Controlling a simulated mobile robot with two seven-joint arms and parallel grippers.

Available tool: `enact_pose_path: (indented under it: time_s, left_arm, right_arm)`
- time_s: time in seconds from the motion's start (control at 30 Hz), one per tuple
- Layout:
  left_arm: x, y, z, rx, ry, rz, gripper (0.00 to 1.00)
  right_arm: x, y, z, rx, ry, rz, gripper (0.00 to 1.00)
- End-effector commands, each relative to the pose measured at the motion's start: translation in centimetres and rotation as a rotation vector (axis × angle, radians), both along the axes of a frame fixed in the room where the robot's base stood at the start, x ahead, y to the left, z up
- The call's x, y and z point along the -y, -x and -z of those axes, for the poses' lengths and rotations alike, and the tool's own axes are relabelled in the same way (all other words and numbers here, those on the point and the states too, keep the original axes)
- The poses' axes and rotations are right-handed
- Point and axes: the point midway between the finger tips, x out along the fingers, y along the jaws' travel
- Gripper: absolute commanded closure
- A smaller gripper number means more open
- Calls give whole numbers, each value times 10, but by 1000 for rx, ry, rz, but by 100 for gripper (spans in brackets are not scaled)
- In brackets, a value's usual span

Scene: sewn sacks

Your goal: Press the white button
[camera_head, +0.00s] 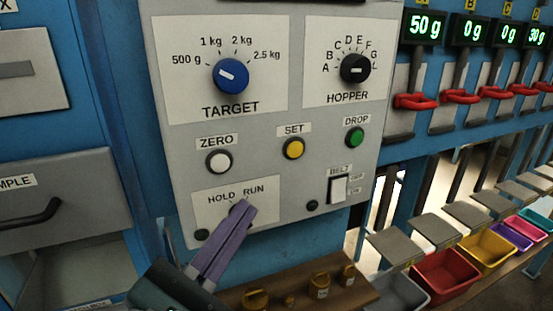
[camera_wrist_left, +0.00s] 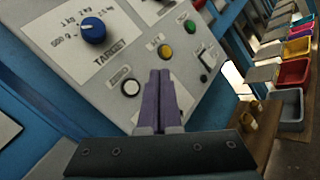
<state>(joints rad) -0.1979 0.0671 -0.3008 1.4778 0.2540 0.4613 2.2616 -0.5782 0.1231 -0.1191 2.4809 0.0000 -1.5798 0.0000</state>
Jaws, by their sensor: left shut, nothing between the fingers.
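The white button (camera_head: 219,161) sits on the grey control panel (camera_head: 270,215) under the label ZERO, left of the yellow SET button. It also shows in the left wrist view (camera_wrist_left: 130,88), just left of the finger tips. My left gripper (camera_head: 243,207) is shut and empty, its purple fingers together. In the head view its tips are below and right of the white button, over the HOLD/RUN switch, which they mostly cover. Whether the tips touch the panel I cannot tell. My right gripper is not in view.
The yellow button (camera_head: 293,148), green DROP button (camera_head: 355,137), BELT rocker (camera_head: 338,189), blue TARGET knob (camera_head: 231,76) and black HOPPER knob (camera_head: 355,68) share the panel. A wooden board (camera_head: 375,296) with brass weights lies below. Coloured bins, including a red one (camera_head: 446,276), stand at right.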

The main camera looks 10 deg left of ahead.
Motion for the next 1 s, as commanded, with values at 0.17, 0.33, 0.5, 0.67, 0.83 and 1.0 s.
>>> enact_pose_path:
  time_s: [0.17,0.33,0.5,0.67,0.83,1.0]
  left_arm:
    - [0,0,-1,0,-2,-1,100]
    - [-3,-5,0,2,-4,0,100]
    - [-14,-21,1,3,-5,0,100]
    - [-27,-41,2,3,-6,0,100]
    - [-39,-59,2,1,-6,1,100]
    - [-47,-69,1,0,-5,-1,100]
  right_arm:
    - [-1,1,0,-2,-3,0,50]
    - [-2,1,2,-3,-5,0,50]
    - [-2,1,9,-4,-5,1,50]
    - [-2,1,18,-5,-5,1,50]
    - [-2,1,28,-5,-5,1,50]
    - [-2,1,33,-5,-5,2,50]
